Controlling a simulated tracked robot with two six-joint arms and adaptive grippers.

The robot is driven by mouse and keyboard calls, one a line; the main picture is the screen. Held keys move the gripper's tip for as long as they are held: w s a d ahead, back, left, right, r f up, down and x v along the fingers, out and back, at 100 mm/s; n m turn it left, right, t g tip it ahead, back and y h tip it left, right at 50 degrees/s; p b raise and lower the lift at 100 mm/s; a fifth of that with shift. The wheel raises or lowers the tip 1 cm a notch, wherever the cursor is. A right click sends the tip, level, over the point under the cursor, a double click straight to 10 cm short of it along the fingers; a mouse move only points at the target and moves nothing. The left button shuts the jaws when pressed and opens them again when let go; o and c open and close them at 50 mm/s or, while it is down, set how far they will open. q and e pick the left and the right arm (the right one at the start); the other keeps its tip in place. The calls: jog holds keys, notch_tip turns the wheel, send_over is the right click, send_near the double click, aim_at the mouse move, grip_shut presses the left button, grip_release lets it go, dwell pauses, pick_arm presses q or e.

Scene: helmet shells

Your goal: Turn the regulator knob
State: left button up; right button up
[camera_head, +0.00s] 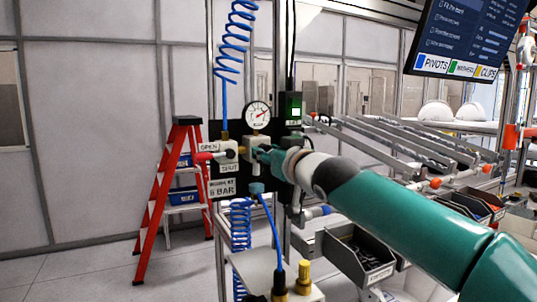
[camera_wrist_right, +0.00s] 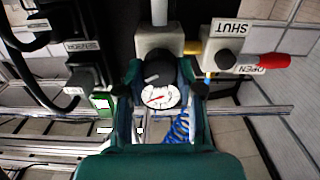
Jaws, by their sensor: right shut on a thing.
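The regulator is a pale block (camera_head: 256,143) on a dark panel under a round white gauge (camera_head: 258,114). Its dark knob (camera_wrist_right: 158,73) shows in the right wrist view, between the fingertips of my right gripper (camera_wrist_right: 161,75). The gripper is shut on the knob. In the head view my right gripper (camera_head: 266,154) reaches the front of the regulator and hides the knob. The gauge also shows in the wrist view (camera_wrist_right: 160,96), with a red needle; its figures are too small to read. My left gripper is not in view.
A valve with a red handle (camera_head: 206,156) sits left of the regulator, between OPEN and SHUT labels. A green-lit box (camera_head: 292,108) is at the right. Blue coiled hoses (camera_head: 234,40) hang near the panel. A red stepladder (camera_head: 165,185) stands behind; rails and bins fill the right.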

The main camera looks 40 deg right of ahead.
jog(key=shift+n, duration=0.3)
jog(key=o, duration=1.1)
jog(key=shift+o, duration=0.2)
jog(key=v, duration=1.2)
